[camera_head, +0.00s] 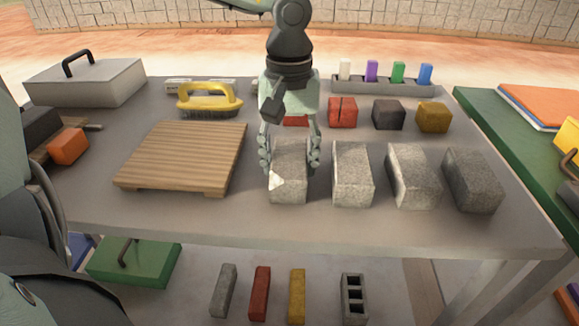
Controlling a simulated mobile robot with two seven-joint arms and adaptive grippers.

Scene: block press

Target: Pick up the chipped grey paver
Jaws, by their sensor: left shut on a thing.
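The chipped grey paver (289,187) lies on the grey table, at the left end of a row of grey pavers. A pale broken patch shows at its front left corner. My left gripper (289,160) is over it from above, with one finger on each side, shut on it. The paver looks to be still on the tabletop. The gripper and wrist hide part of its far end. My right gripper is not in view.
Three more grey pavers (352,175) stand close to the right. A slatted wooden board (185,155) lies to the left. Behind are a yellow-handled brush (209,97), coloured blocks (342,112) and a tray of colour sticks (385,86). The table's front strip is clear.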

